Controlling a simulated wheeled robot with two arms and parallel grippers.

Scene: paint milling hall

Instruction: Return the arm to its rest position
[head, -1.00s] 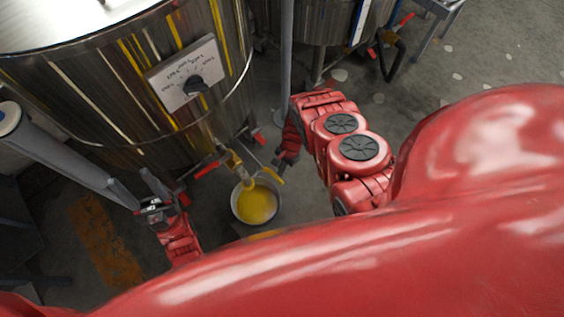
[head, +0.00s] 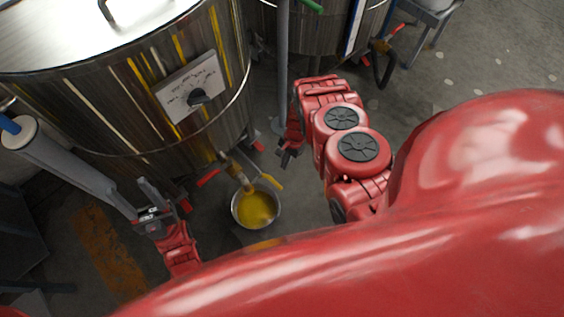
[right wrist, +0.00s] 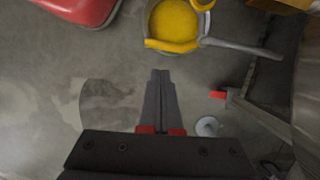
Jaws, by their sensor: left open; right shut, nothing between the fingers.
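My right arm (head: 345,140) reaches forward in the middle of the head view. Its gripper (head: 285,157) is right of and beyond the paint bucket, apart from it. In the right wrist view the right gripper's fingers (right wrist: 160,75) are together and empty above bare floor. My left gripper (head: 150,200) is open and empty, left of the bucket near the base of the mill tank. The metal bucket (head: 235,214) holds yellow paint and stands below the tank's outlet; it also shows in the right wrist view (right wrist: 151,42).
A yellow handle (head: 270,182) is beside the bucket. A grey post (head: 283,65) stands behind my right gripper. Free concrete floor lies at the upper right.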

